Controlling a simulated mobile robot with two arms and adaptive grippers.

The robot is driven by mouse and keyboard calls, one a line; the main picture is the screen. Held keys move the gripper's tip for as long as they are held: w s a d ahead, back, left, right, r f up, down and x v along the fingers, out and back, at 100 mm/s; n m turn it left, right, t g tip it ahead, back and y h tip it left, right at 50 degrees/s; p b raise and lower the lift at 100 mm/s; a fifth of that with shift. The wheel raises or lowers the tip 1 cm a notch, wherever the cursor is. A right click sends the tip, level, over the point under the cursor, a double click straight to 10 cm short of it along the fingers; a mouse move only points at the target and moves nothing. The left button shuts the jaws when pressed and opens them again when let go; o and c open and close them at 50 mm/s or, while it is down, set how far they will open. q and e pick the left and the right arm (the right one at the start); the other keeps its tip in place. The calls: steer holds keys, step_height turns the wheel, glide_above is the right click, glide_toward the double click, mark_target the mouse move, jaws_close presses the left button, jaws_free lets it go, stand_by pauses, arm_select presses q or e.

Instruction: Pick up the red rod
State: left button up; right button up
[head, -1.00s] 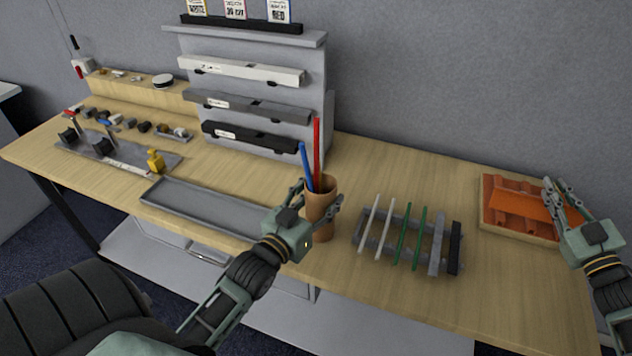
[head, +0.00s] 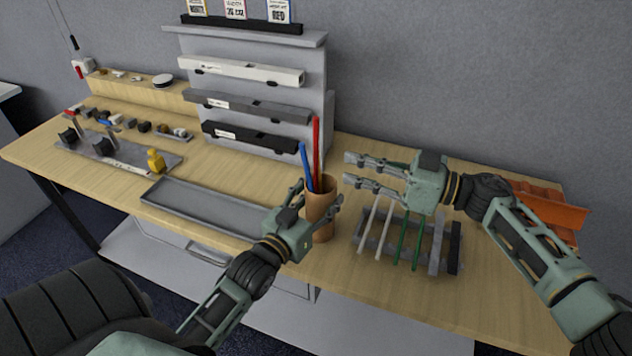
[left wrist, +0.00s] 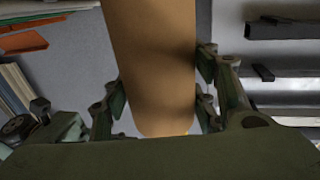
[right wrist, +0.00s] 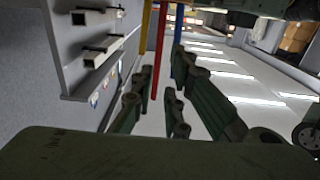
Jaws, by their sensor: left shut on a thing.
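The red rod (head: 316,148) stands upright in a brown cup (head: 320,220) beside a blue rod (head: 306,168). My left gripper (head: 319,196) is shut on the cup, which fills the space between its fingers in the left wrist view (left wrist: 155,60). My right gripper (head: 347,168) is open and empty, just right of the cup, with its fingers pointing left toward the rods. In the right wrist view the red rod (right wrist: 162,50) shows ahead, between the fingers' directions, with the blue rod (right wrist: 178,50) to its right and a yellow rod (right wrist: 147,30) to its left.
A rack (head: 437,245) with white and green sticks stands below my right gripper. A grey empty tray (head: 205,208) lies left of the cup. A grey stand (head: 325,110) with shelves rises behind.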

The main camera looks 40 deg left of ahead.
steer(key=x, duration=0.7)
steer(key=shift+r, duration=0.35)
steer(key=shift+w, duration=0.15)
steer(key=shift+c, duration=0.4)
jaws_close()
arm_select(q)
steer(key=o, duration=1.2)
arm_select(e)
step_height(320, 180, up, 28)
